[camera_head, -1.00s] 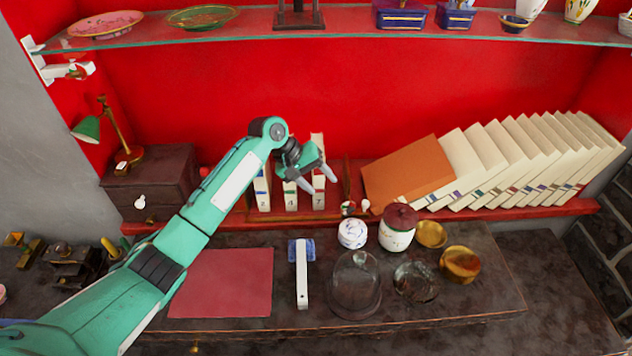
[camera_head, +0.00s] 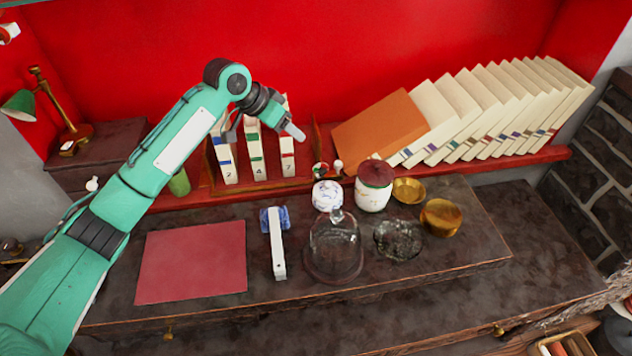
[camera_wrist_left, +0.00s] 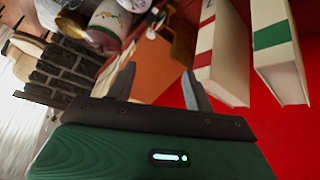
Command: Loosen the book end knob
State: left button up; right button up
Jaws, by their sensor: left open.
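The wooden book end (camera_head: 317,135) stands on the red shelf between the numbered white volumes and the leaning orange book. Small round knobs, one white (camera_head: 338,166) and one with red and green (camera_head: 321,170), sit at its foot; I cannot tell which one belongs to it. My left gripper (camera_head: 266,134) is open and empty, in front of the numbered volumes, up and left of the knobs. In the left wrist view its two spread fingers (camera_wrist_left: 158,90) show with the orange book (camera_wrist_left: 155,78) beyond them. My right gripper is not in view.
White volumes (camera_head: 258,165) stand close behind the gripper; a row of cream books (camera_head: 470,110) leans at right. A white-blue jar (camera_head: 327,195), a red-lidded jar (camera_head: 373,188), a glass dome (camera_head: 335,248) and brass bowls (camera_head: 440,217) crowd the dark tabletop below. The red mat (camera_head: 192,260) is bare.

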pick_arm(q)
jog(key=s+f+m+t+b, duration=0.1)
jog(key=s+m+t+b, duration=0.1)
jog(key=m+b, duration=1.1)
jog(key=m, duration=1)
send_near(321, 173)
jog(key=shift+y, duration=0.3)
jog(key=x, duration=0.7)
jog(key=shift+w+d+f, duration=0.15)
jog(key=shift+d+f, duration=0.05)
jog(key=shift+d, duration=0.2)
jog(key=shift+w+f, duration=0.1)
jog(key=shift+f, duration=0.05)
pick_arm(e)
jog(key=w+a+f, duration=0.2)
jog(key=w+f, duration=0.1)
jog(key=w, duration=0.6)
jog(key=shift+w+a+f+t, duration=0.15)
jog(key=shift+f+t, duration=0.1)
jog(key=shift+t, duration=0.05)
pick_arm(q)
jog(key=c, duration=1)
